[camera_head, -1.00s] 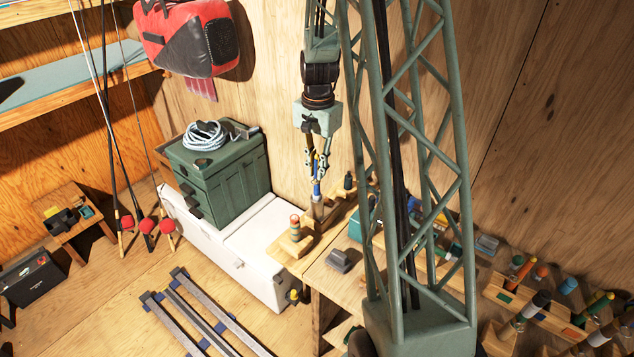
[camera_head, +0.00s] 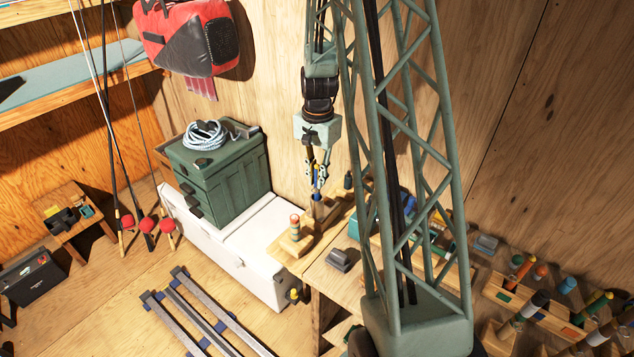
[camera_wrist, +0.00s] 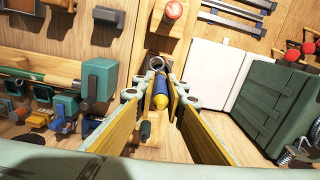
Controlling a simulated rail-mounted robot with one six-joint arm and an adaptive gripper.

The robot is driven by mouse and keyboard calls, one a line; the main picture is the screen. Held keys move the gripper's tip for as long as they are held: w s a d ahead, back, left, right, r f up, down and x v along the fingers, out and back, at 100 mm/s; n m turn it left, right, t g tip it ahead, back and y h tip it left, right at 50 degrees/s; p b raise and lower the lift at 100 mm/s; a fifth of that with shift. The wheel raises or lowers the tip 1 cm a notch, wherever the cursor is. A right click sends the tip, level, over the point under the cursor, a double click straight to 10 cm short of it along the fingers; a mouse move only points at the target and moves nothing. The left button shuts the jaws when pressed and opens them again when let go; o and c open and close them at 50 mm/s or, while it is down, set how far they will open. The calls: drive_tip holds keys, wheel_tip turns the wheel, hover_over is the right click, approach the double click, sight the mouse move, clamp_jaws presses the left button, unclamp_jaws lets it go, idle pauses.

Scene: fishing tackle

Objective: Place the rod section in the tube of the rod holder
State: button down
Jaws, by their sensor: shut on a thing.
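The rod section is blue with a yellow end; it shows in the wrist view (camera_wrist: 161,88) and as a small blue piece in the head view (camera_head: 317,194). My gripper (camera_head: 318,178) is shut on it and points down, with the rod section roughly upright between the fingers. The rod holder has a wooden base (camera_head: 288,249) and a grey tube (camera_head: 317,209) directly below my gripper. The tube's round rim (camera_wrist: 156,62) shows just beyond the rod section in the wrist view. I cannot tell whether its lower end is inside the tube.
A red-topped rod piece (camera_head: 295,222) stands on the wooden base, left of the tube. A small dark bottle-like item (camera_head: 348,181) stands close right of my gripper. A white chest (camera_head: 240,250) with a green tackle box (camera_head: 222,170) is at left. A grey block (camera_head: 339,260) lies in front.

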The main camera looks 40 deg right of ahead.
drive_tip(key=shift+f, duration=1.05)
drive_tip(key=c, duration=2.6)
unclamp_jaws()
drive_tip(key=shift+c, duration=0.2)
drive_tip(key=shift+r, duration=0.15)
drive_tip(key=shift+r+b, duration=0.4)
drive_tip(key=shift+r, duration=5.65)
